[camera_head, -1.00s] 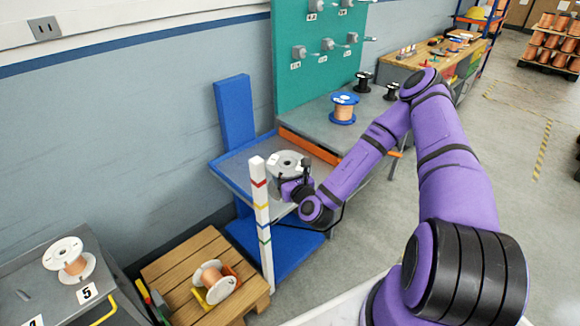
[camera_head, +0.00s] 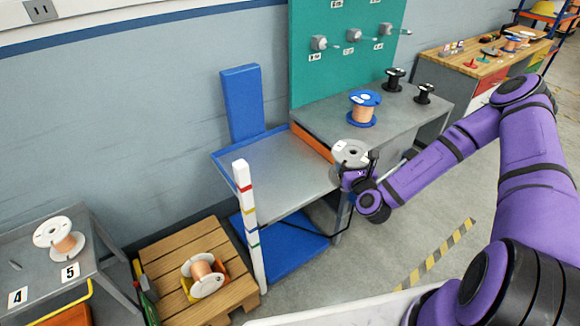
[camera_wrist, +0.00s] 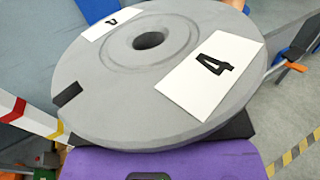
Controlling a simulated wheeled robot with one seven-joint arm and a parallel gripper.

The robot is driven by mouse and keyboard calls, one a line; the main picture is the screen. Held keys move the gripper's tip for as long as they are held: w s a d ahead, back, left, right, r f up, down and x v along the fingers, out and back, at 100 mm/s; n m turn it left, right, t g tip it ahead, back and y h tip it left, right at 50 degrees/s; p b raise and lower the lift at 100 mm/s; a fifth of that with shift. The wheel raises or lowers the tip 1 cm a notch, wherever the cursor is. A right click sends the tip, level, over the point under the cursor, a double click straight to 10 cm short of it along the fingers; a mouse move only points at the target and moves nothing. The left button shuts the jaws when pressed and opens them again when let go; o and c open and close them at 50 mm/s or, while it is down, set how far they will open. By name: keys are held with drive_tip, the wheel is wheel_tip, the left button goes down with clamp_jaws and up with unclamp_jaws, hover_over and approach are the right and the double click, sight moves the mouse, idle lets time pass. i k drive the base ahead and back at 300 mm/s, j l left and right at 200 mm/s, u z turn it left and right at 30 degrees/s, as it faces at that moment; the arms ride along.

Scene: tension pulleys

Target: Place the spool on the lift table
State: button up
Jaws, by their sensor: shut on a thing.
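A grey spool with labels marked 4 is in my gripper (camera_head: 358,174), which is shut on it. In the head view the spool (camera_head: 350,152) is at the right edge of the lift table, flange up; I cannot tell whether it touches anything. In the wrist view the top flange of the spool (camera_wrist: 130,95) fills most of the picture and hides what lies below. The lift table (camera_head: 265,170) has a bare grey top, a blue column behind and a blue base below. My gripper is at the right front of the spool.
A striped white post (camera_head: 246,225) stands at the lift table's front left corner. A grey bench (camera_head: 325,115) adjoins on the right, with a blue spool (camera_head: 363,108) and two black spools. A pallet (camera_head: 165,255) and a cart (camera_head: 95,250) hold white spools at left.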

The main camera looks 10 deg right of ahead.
sight(285, 175)
drive_tip(key=i+j, duration=0.2)
drive_tip(key=j, duration=0.25)
drive_tip(key=i+j+u, duration=0.1)
drive_tip(key=j, duration=0.3)
drive_tip(key=i+j, duration=0.35)
drive_tip(key=k+j+u, duration=0.05)
drive_tip(key=j, duration=0.05)
